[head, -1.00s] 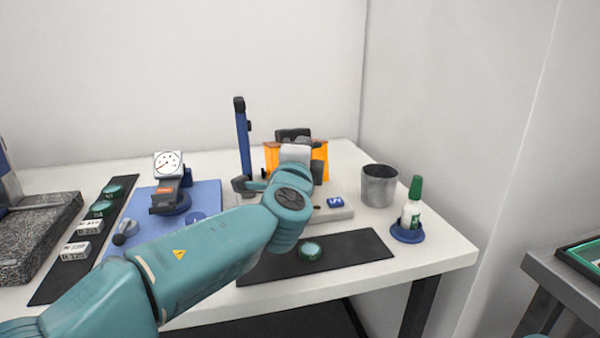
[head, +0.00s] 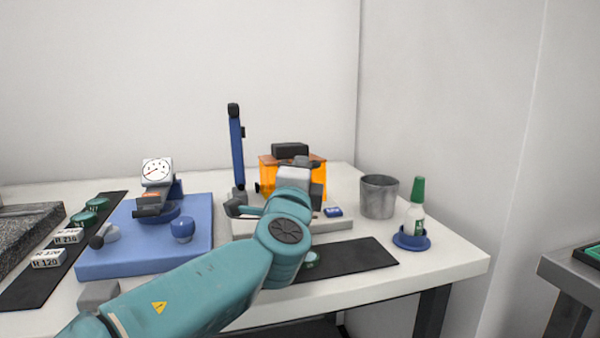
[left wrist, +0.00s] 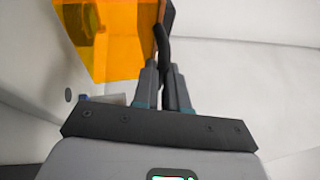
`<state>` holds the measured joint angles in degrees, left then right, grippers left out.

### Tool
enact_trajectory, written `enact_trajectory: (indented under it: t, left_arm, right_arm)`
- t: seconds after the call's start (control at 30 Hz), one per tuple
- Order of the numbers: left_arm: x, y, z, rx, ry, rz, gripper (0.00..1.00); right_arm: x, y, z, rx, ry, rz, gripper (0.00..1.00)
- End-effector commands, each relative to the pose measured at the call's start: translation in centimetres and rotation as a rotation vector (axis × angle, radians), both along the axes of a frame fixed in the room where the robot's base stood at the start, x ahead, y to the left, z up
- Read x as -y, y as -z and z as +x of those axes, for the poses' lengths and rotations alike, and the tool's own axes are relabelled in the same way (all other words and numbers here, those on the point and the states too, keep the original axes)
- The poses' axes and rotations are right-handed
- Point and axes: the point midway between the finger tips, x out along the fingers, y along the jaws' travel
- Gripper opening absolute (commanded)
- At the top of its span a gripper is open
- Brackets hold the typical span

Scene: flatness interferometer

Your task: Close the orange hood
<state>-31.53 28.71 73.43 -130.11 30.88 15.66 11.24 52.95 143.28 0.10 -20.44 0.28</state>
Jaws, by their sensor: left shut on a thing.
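The orange hood (head: 321,180) is a see-through orange box on the pale instrument base (head: 335,223), partly hidden behind my left wrist in the head view. A black block (head: 290,150) shows at its top. In the left wrist view, the hood's orange panel (left wrist: 105,38) fills the upper left. A curved black handle (left wrist: 162,45) by its edge runs down between the fingers of my left gripper (left wrist: 166,72), which is shut on it. In the head view the fingertips are hidden behind the wrist. My right gripper is not in view.
A blue upright post (head: 237,150) stands left of the hood. A dial gauge (head: 158,172) stands on a blue plate (head: 140,262) at left. A black mat (head: 355,256) lies in front.

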Motion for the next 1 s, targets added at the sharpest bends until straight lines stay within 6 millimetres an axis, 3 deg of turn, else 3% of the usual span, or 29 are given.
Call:
enact_trajectory:
  t: [0.07, 0.1, 0.17, 0.77, 0.87, 1.0]
  left_arm:
    - [-0.2, 0.3, 0.2, -0.005, -0.005, 0.002, 0.00]
    - [-0.2, 0.3, 0.2, -0.005, -0.005, 0.002, 0.22]
    - [-0.1, 0.3, 0.2, -0.005, -0.004, 0.002, 0.38]
    - [0.0, 0.0, 0.0, 0.000, -0.001, 0.000, 0.38]
    - [-0.1, 0.1, -0.7, 0.002, -0.001, -0.001, 0.38]
    - [-0.3, 0.7, -3.1, 0.003, 0.001, -0.002, 0.38]
  right_arm:
    - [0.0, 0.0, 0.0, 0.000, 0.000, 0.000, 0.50]
    - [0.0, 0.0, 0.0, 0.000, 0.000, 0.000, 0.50]
    - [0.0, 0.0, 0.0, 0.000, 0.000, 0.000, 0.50]
    - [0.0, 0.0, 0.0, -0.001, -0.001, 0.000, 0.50]
    - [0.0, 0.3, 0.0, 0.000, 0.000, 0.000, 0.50]
    - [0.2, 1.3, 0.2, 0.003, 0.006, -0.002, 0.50]
